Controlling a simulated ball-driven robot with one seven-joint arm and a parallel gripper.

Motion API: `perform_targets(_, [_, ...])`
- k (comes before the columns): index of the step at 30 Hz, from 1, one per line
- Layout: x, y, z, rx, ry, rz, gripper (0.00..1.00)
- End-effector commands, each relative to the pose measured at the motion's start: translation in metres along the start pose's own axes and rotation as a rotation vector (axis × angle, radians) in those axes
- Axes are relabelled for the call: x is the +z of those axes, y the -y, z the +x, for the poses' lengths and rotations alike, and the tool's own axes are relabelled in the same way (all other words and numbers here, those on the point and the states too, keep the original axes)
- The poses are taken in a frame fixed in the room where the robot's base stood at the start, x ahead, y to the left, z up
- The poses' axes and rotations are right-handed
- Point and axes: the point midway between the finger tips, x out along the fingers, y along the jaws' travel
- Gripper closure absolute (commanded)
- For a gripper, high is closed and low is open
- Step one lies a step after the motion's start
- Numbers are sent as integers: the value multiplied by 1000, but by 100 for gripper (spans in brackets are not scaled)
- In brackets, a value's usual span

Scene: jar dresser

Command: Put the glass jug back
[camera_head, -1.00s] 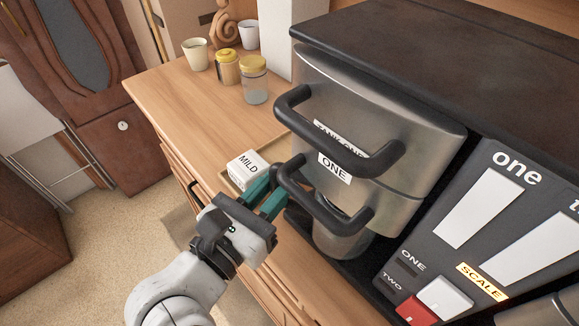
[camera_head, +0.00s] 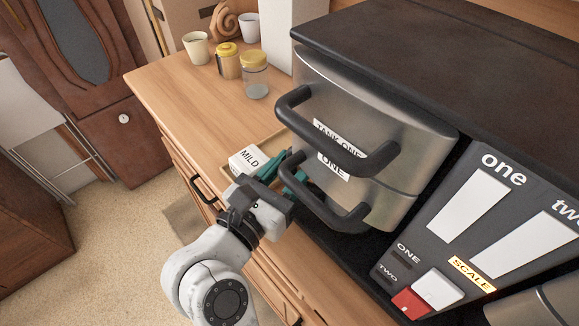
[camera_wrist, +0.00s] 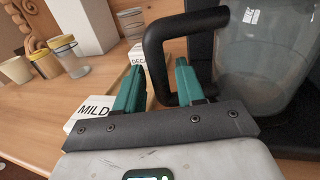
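The glass jug (camera_wrist: 262,65) is upright at the right of the wrist view, clear-walled, with a small white mark. Its black looped handle (camera_wrist: 155,58) points towards my gripper (camera_wrist: 160,70). The teal fingers are spread, one on each side of the handle in the picture; whether they touch it is unclear. In the head view my gripper (camera_head: 285,172) is left of the coffee machine, near its lower black handle. The jug's body is hidden there, below the machine's steel containers.
The coffee machine (camera_head: 420,40) fills the right, with two black handles jutting out. A white MILD box (camera_head: 246,160) is close beside my gripper. A DEC-lettered box (camera_wrist: 137,58) is just beyond. Yellow-lidded jars (camera_head: 255,76) and cups stand at the back; the wooden top before them is clear.

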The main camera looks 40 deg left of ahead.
Motion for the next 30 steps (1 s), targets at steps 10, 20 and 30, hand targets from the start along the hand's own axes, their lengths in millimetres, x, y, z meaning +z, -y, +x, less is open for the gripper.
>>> perform_targets(10, [1,0,0,1,0,0,51])
perform_targets(20, [1,-1,-42,6,2,1,51])
perform_targets(30, [2,-1,-104,4,1,0,51])
